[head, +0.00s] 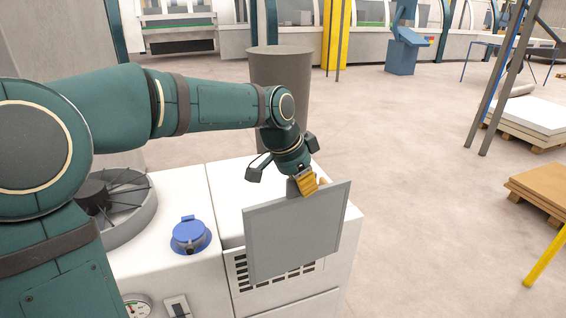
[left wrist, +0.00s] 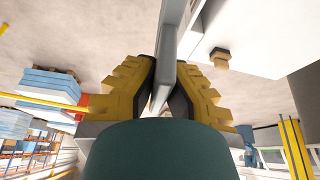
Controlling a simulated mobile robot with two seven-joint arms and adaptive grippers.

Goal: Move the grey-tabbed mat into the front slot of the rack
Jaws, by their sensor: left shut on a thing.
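The flat grey mat (head: 292,238) hangs roughly upright from my left gripper (head: 308,185), in front of the white cabinet. The yellow fingers are shut on its top edge, by a small grey piece that looks like its tab (head: 292,187). In the left wrist view the mat (left wrist: 188,35) shows edge-on between the two yellow fingers of my left gripper (left wrist: 170,88). I cannot make out the rack or its front slot in either view. My right gripper is not in view.
The white cabinet (head: 237,185) has a vent grille, partly hidden by the mat. A blue-capped fitting (head: 190,234) and a round fan housing (head: 130,215) are to the left. A grey bin (head: 280,70) stands behind. The floor at right is open, with pallets (head: 520,118) beyond.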

